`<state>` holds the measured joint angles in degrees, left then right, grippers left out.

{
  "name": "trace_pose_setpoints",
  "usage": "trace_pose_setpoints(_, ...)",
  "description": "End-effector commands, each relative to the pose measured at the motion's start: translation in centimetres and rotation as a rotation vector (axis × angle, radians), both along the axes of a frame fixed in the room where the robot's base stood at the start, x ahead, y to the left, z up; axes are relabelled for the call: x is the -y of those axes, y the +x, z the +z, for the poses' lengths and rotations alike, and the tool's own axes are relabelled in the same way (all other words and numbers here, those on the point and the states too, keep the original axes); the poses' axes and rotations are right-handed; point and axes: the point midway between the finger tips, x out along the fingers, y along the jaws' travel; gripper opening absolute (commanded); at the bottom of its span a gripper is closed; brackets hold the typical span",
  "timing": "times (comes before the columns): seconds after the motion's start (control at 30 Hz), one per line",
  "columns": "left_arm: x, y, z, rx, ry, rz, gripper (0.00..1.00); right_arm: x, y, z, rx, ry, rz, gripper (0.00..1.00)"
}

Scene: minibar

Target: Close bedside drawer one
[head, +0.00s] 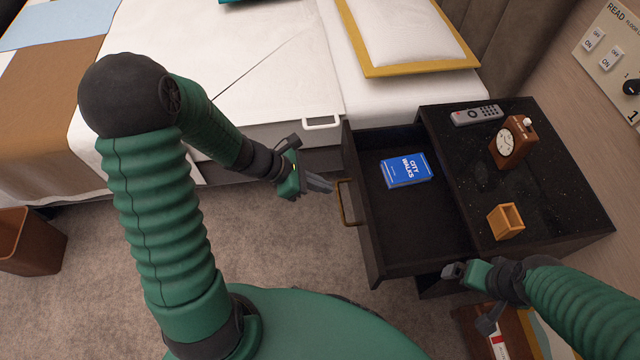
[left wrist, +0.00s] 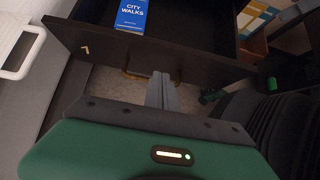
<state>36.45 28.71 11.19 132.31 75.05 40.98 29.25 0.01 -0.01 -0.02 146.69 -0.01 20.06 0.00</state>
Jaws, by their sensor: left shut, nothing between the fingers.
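The bedside drawer (head: 425,232) is pulled out of the dark nightstand (head: 565,205), with its front toward the bed side and a brass handle (head: 346,202) on it. A blue "City Walks" book (head: 406,170) lies inside the drawer. My left gripper (head: 328,186) is shut and empty, just in front of the drawer front near the handle, seemingly apart from it. In the left wrist view its shut fingers (left wrist: 161,92) point at the drawer front (left wrist: 150,52).
On the nightstand top are a remote (head: 476,115), a wooden clock (head: 510,143) and a small wooden holder (head: 505,221). The bed (head: 250,60) stands close on the left of the drawer. Carpet (head: 270,245) in front is clear. A brown bin (head: 28,243) stands far left.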

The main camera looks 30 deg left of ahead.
Motion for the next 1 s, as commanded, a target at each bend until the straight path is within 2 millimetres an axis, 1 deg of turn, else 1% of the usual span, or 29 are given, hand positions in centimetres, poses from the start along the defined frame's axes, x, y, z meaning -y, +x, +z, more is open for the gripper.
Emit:
trace_pose_setpoints(0.03,0.6,0.4,-1.6,-0.001,-0.002,-0.003,0.0,0.0,0.0,-1.3,0.0,0.0,0.0,1.0)
trace_pose_setpoints(0.2,2.8,1.8,-4.2,0.0,0.0,-0.004,0.0,0.0,0.0,-3.3,0.0,0.0,0.001,1.0)
trace_pose_setpoints(0.4,5.4,3.6,-3.8,0.003,0.003,-0.006,0.0,-0.1,0.0,-3.9,0.0,0.0,0.001,1.0)
trace_pose_setpoints(0.5,6.0,4.1,-3.6,0.002,0.004,-0.003,0.0,0.0,0.0,-4.0,0.0,0.0,0.001,1.0)
trace_pose_setpoints(0.87,6.1,4.2,-3.5,0.002,0.002,-0.001,0.0,0.0,0.0,-4.0,0.0,0.0,0.001,1.0)
trace_pose_setpoints(1.0,6.4,4.4,-3.5,0.002,0.002,-0.003,0.0,0.0,0.0,-4.0,0.0,0.0,0.001,1.0)
